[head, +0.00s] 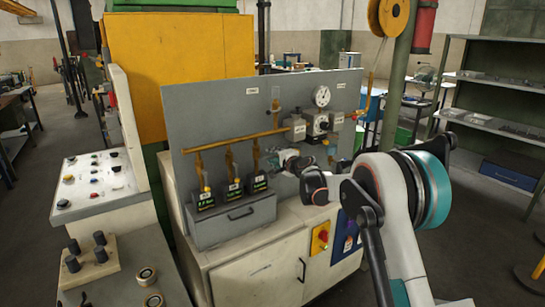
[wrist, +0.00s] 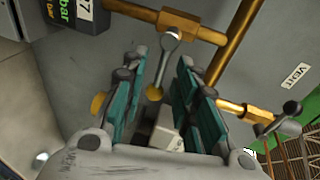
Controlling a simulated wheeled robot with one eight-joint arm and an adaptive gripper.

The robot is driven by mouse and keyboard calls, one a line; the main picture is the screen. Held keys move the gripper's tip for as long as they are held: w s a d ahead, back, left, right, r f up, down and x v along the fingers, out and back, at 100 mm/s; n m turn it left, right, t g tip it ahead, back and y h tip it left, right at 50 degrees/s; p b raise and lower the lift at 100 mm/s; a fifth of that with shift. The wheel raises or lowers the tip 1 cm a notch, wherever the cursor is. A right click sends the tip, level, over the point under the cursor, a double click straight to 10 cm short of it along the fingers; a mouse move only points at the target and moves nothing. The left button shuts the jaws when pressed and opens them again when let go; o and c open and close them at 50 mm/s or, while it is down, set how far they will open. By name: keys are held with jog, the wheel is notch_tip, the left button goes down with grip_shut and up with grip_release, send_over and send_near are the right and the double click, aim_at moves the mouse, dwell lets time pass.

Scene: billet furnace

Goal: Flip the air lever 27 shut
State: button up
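In the wrist view a grey metal lever (wrist: 168,45) with a rounded end stands out from the brass pipework. A tag reading 27 (wrist: 84,8) is on a dark box at the upper left, beside this pipework. My gripper (wrist: 163,62) is open, with its teal-padded fingers on either side of the lever. A gap shows on both sides, and I cannot tell whether either finger touches it. In the head view my gripper (head: 280,160) is in front of the grey panel (head: 225,105), right of the three black boxes, and hides the lever there.
A brass pipe (head: 235,141) runs across the panel above the black boxes (head: 233,192). A gauge (head: 321,96) and grey valve blocks sit to the upper right. In the wrist view a dark-knobbed handle (wrist: 280,120) and a VENT label (wrist: 297,75) lie right of my fingers.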

jog(key=v, duration=1)
jog(key=shift+s, duration=0.1)
jog(key=s+d+r+n+g+h, duration=0.1)
jog(key=s+d+r+n, duration=0.15)
jog(key=s, duration=0.55)
jog(key=s+d+r+n+g, duration=0.1)
jog(key=s+r+n, duration=0.15)
jog(key=s, duration=0.55)
jog(key=s+d+r+n+g+h, duration=0.1)
jog(key=s+r+n, duration=0.15)
jog(key=s, duration=0.55)
jog(key=s+d+f+n+g+h, duration=0.1)
jog(key=s+d+f, duration=0.2)
jog(key=s, duration=0.7)
jog(key=s+d+f+n+g+h, duration=0.1)
jog(key=s+d+f+n+h, duration=0.1)
jog(key=s, duration=0.8)
jog(key=s+d+f+n+g+h, duration=0.1)
jog(key=s+d+f, duration=0.3)
jog(key=s, duration=0.6)
jog(key=d+g+h, duration=0.1)
jog(key=d, duration=0.1)
jog(key=shift+d+n, duration=0.25)
jog(key=shift+n, duration=0.1)
jog(key=shift+s+f, duration=0.1)
jog(key=shift+s, duration=0.05)
jog(key=shift+c, duration=0.2)
